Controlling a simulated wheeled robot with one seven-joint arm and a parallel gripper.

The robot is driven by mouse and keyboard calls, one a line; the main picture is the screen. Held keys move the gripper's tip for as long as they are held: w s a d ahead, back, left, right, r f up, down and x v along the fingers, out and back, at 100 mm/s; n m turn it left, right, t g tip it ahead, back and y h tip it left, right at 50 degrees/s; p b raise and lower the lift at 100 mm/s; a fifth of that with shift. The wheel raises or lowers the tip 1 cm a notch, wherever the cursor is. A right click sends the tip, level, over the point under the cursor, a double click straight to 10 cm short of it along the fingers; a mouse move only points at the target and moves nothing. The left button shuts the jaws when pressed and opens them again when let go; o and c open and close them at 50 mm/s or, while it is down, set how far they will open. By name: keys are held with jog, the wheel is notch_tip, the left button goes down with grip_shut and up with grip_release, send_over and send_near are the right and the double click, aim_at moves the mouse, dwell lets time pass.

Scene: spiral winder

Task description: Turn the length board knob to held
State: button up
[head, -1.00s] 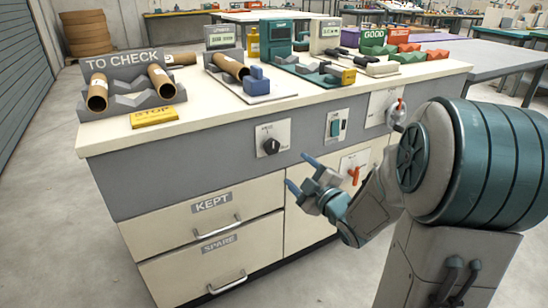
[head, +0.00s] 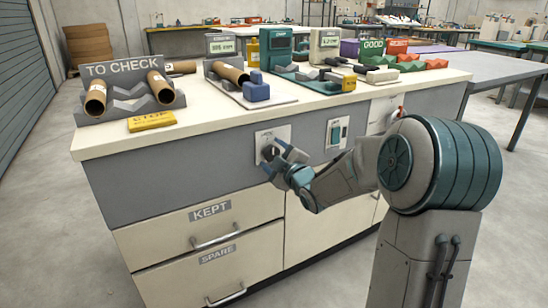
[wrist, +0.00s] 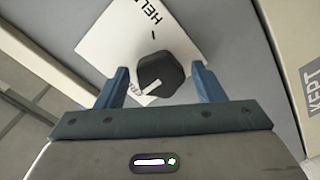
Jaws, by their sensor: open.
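The length board knob is dark and faceted, on a white plate (head: 284,133) on the grey front panel of the bench. In the wrist view the knob (wrist: 168,68) sits between the two blue fingers of my gripper (wrist: 162,82). The fingers are open, one on each side of it; I cannot tell whether either touches. A white pointer line on the knob points to the lower left of the picture. Lettering reading "HEL" and a short tick stand above the knob there. In the head view my gripper (head: 272,158) partly hides the knob.
A teal switch (head: 336,132) on a white plate is right of the knob, close to my arm. The KEPT drawer (head: 240,222) and its handle lie below.

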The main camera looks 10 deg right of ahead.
jog(key=c, duration=1)
jog(key=shift+o, duration=0.2)
